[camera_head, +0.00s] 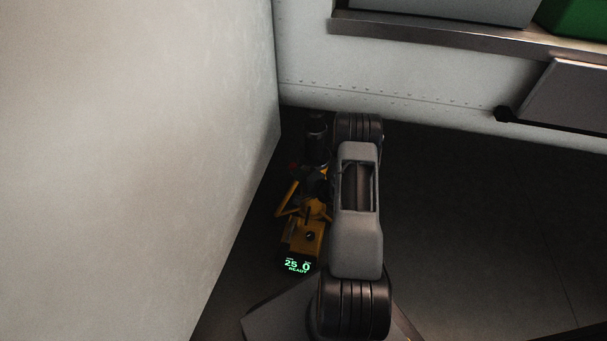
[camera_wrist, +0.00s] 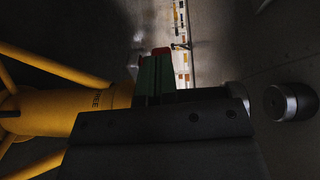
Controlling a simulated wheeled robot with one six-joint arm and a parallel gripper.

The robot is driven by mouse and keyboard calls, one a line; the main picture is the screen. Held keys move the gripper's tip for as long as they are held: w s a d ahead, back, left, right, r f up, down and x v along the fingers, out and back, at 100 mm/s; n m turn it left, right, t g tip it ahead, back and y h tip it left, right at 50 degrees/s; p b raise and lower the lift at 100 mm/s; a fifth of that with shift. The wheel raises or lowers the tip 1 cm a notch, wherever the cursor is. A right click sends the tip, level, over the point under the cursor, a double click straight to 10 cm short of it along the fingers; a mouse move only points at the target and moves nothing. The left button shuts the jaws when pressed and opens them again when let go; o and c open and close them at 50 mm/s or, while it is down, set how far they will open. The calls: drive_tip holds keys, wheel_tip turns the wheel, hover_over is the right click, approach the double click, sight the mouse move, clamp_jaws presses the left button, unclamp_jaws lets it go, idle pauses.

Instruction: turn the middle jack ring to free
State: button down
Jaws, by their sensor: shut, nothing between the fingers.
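In the wrist view a yellow jack body (camera_wrist: 45,112) with slanting struts lies across the left. Dark lettering that reads FREE shows near its right end; I cannot tell which edge is the ring's. My gripper (camera_wrist: 160,62) is shut and empty, its green finger with a red tip just right of the yellow part. Whether they touch is unclear, as the dark gripper housing hides the area below. In the head view a yellow frame (camera_head: 306,228) with struts stands left of my arm, partly hidden by it. The gripper is hard to make out there.
A green display (camera_head: 297,266) reading 25, 0 and READY shows low beside my arm. A pale wall (camera_head: 130,150) rises close on the left. A metal shelf (camera_head: 430,30) is at the back. Dark floor (camera_head: 480,230) is open on the right. A round metal knob (camera_wrist: 288,102) is in the wrist view.

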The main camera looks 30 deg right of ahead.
drive_tip(key=a+p+v, duration=0.1)
drive_tip(key=p+v, duration=0.2)
drive_tip(key=v, duration=1)
drive_tip(key=shift+s+a, duration=0.25)
drive_tip(key=shift+s, duration=0.1)
